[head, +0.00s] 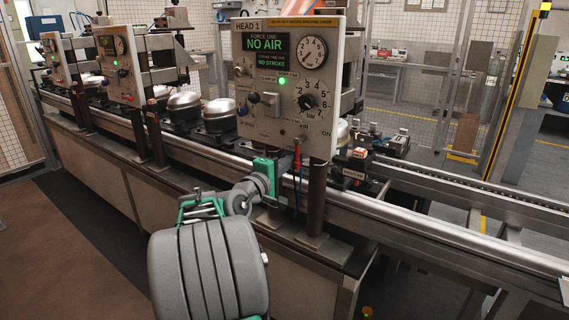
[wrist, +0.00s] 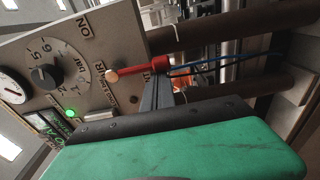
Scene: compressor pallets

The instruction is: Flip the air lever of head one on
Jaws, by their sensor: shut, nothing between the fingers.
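The head one panel (head: 240,140) faces me, with a display reading "NO AIR" and "NO STROKE". Its red air lever (head: 298,162) hangs down from a pivot at the panel's lower edge, below and left of the "ON" mark. In the wrist view the red lever (wrist: 140,69) runs from a copper-coloured pivot to a thick red end. My gripper (head: 285,160) is shut and empty, just left of the lever. In the wrist view the grey fingertips of my gripper (wrist: 158,76) are at the lever's red end; whether they touch it I cannot tell.
A green lamp (head: 282,81) is lit on the panel, beside a gauge (head: 313,54) and a numbered knob (head: 308,102). Brown posts (head: 317,195) stand under the panel. A steel rail (head: 440,228) runs along the line. Two similar panels stand farther left.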

